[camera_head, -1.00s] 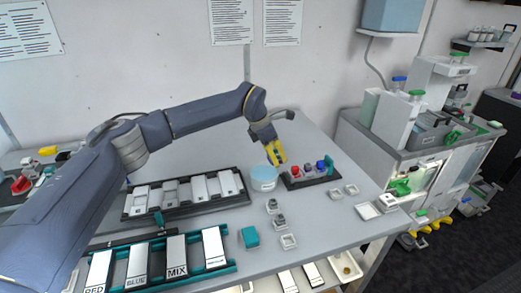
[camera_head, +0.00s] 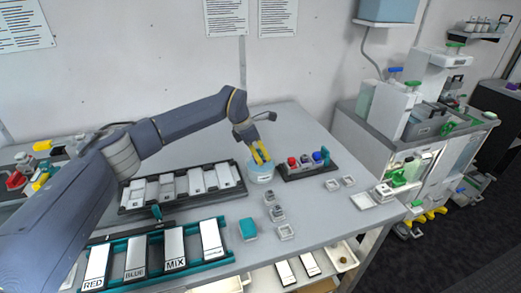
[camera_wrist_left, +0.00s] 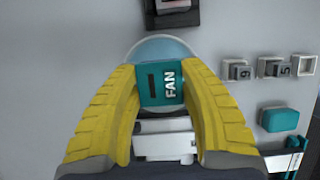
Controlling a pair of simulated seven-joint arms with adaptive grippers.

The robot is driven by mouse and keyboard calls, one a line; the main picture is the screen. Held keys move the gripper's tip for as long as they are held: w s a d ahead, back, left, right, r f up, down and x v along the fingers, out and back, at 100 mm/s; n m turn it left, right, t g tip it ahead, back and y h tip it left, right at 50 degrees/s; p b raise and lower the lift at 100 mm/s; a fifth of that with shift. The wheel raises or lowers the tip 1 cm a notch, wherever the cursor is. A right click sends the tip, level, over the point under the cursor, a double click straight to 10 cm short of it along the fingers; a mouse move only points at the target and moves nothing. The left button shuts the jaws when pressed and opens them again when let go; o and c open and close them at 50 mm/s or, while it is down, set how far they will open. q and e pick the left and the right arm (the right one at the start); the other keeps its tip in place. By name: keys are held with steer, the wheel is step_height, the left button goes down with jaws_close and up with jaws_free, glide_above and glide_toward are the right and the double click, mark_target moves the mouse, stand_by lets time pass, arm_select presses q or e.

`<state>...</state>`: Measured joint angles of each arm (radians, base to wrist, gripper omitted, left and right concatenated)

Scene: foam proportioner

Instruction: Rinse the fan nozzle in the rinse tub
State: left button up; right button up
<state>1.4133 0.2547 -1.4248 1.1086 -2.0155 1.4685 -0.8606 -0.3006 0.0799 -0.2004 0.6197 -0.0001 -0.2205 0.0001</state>
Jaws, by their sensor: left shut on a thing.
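The fan nozzle (camera_wrist_left: 160,84) is a teal block marked FAN in the left wrist view. My left gripper (camera_head: 261,155) is shut on it, with a yellow finger on each side. The rinse tub (camera_head: 261,176) is a round white tub with pale blue water. It also shows in the left wrist view (camera_wrist_left: 160,46), behind the nozzle. The gripper points down over the tub, with its fingertips at the tub's mouth in the head view. I cannot tell whether the nozzle touches the water. My right gripper is not in view.
A dark rack with red, grey and blue tops (camera_head: 306,165) stands right of the tub. A black tray with white plates (camera_head: 181,187) lies to the left. A teal block (camera_head: 248,229) and small square holders (camera_head: 286,232) are nearer the front. Bare table lies behind the tub.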

arm_select(q)
steer(key=shift+f, duration=0.25)
